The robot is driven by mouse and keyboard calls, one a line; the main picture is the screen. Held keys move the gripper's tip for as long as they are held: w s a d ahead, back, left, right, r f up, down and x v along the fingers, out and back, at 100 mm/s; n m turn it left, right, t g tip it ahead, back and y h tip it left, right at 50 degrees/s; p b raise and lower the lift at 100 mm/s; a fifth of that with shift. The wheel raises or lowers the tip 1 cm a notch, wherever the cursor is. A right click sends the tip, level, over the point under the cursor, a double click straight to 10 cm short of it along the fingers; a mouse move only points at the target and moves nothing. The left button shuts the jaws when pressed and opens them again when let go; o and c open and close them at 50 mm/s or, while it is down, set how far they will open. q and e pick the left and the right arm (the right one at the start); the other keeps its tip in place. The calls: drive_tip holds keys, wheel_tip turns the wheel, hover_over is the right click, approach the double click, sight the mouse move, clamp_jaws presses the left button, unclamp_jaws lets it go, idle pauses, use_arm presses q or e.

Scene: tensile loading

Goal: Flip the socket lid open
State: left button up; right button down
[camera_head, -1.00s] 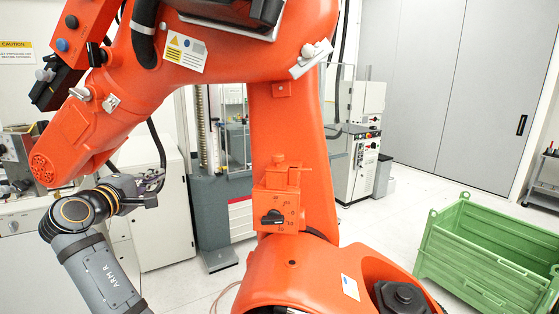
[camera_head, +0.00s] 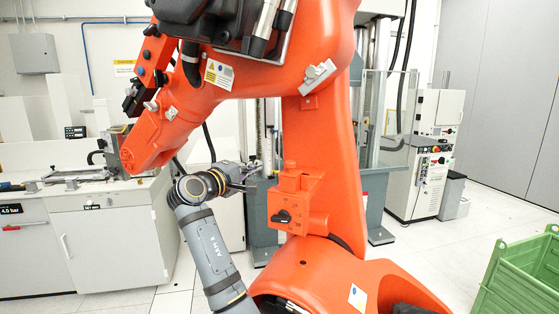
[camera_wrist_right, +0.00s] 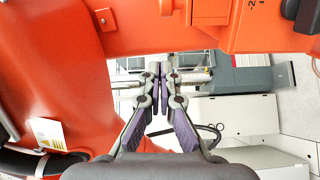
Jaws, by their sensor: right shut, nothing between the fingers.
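I cannot pick out a socket lid for certain. An orange box with a black knob and a dial (camera_head: 292,206) sits on the large orange machine arm (camera_head: 322,130), and part of it also shows at the upper right of the wrist view (camera_wrist_right: 278,22). My right gripper (camera_head: 256,172) is just left of this box in the head view, with an apparent gap. In the right wrist view its fingers (camera_wrist_right: 161,72) are together and hold nothing. My left gripper is not in view.
The orange machine arm fills the middle and arches over my right arm. A white bench (camera_head: 107,245) with a metal fixture (camera_head: 75,177) stands at the left. A green crate (camera_head: 517,280) is at the lower right. Open floor (camera_head: 425,245) lies before the white cabinet (camera_head: 418,175).

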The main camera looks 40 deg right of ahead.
sight(291, 168)
drive_tip(key=d+p, duration=0.1)
drive_tip(key=d, duration=0.1)
drive_tip(key=d+p, duration=0.2)
drive_tip(key=d, duration=0.1)
drive_tip(key=d+p, duration=0.1)
drive_tip(key=d, duration=0.1)
drive_tip(key=shift+s+d+f, duration=0.2)
drive_tip(key=shift+f, duration=0.05)
drive_tip(key=shift+s, duration=0.3)
drive_tip(key=shift+s+f, duration=0.1)
drive_tip(key=shift+f, duration=0.1)
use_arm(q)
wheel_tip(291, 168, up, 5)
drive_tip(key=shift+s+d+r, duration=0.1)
use_arm(e)
drive_tip(key=shift+d, duration=0.1)
